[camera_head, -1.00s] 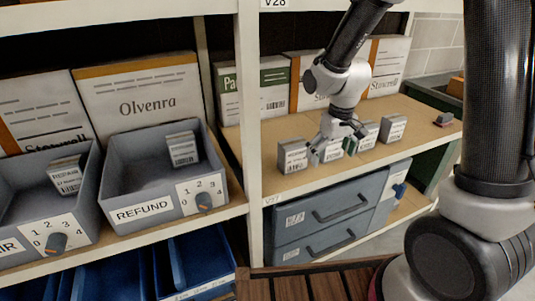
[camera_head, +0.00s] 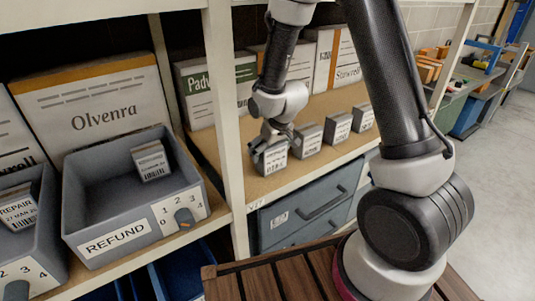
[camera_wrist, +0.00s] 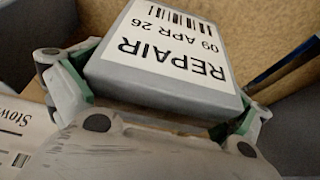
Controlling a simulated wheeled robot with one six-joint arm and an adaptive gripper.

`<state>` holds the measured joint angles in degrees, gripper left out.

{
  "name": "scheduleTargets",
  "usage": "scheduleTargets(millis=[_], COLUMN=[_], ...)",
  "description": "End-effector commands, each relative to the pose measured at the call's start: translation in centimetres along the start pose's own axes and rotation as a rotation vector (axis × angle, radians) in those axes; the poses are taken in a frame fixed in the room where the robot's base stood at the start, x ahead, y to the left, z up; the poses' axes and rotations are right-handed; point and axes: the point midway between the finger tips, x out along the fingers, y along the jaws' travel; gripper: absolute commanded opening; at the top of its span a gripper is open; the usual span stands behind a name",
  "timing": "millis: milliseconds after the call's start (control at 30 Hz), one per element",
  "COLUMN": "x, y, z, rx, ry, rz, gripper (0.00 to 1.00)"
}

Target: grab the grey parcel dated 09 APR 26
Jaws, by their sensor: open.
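The grey parcel (camera_wrist: 165,80) fills the middle of the wrist view, its white label reading REPAIR and 09 APR 26, upside down, with a barcode. My gripper (camera_wrist: 155,100) is open, with one green-padded finger at each side of this parcel. Whether the pads touch it cannot be told. In the camera_head view my gripper (camera_head: 272,142) is at the leftmost parcel (camera_head: 272,160) of a row on the wooden shelf (camera_head: 310,168). The gripper partly hides that parcel's top. Its label is too small to read there.
Several similar grey parcels (camera_head: 338,128) stand to the right in the row. Large white boxes (camera_head: 347,58) stand behind. A white rack post (camera_head: 222,110) is just left of my gripper. The REFUND bin (camera_head: 118,238) is beyond the post. Grey drawers (camera_head: 305,215) sit below.

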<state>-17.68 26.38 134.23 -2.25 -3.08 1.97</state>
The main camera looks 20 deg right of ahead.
Motion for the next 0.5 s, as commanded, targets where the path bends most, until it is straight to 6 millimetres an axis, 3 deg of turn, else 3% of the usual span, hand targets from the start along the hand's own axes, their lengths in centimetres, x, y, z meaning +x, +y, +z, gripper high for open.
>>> scheduleTargets(millis=[167, 367, 500], x=[-0.02, -0.02, -0.01], y=[0.0, -0.01, -0.01], z=[-0.02, -0.02, -0.02], rx=[0.0, 0.0, 0.0], ry=[0.001, 0.0, 0.0], rz=[0.0, 0.0, 0.0], gripper=[0.98, 0.62, 0.6])
